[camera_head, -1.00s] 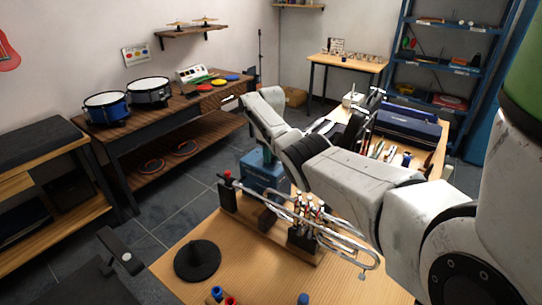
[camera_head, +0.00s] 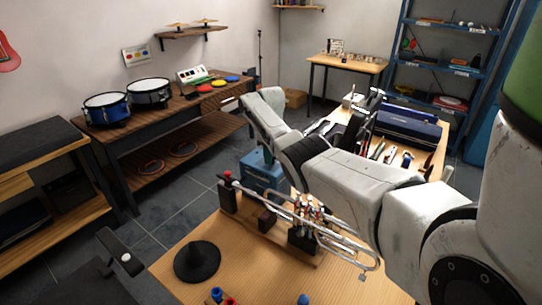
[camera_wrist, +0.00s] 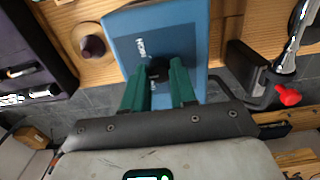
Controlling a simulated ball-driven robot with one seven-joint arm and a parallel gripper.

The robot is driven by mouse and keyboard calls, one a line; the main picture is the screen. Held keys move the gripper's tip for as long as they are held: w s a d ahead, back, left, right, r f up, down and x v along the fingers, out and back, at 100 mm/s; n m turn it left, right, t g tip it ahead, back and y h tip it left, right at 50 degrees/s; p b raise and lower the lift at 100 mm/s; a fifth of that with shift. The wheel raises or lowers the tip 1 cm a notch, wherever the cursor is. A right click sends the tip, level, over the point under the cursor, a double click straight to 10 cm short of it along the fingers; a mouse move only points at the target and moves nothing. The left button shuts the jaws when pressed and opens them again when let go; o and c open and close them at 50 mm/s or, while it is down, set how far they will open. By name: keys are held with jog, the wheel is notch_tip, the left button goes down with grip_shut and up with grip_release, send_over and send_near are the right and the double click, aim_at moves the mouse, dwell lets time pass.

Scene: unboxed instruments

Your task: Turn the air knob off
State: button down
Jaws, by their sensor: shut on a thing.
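A blue box (camera_head: 258,176) stands on the floor side of the wooden bench, partly hidden behind my arm in the head view. In the wrist view the same blue box (camera_wrist: 132,40) has white lettering and a round black knob (camera_wrist: 158,68) on its face. My gripper (camera_wrist: 159,82) has green fingers, one on each side of the black knob, shut on it. The fingertips touch or nearly cover the knob's sides, so its pointer or marking cannot be seen. In the head view only a little of the green fingers shows above the box.
A red knob-like end (camera_wrist: 288,96) sits right of the box in the wrist view. Drums (camera_head: 107,106) stand on the left bench.

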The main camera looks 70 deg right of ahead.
jog(key=c, duration=0.9)
grip_release()
jog(key=shift+r, duration=0.15)
notch_tip(320, 180, up, 11)
jog(key=shift+f+b, duration=0.2)
jog(key=shift+b, duration=0.25)
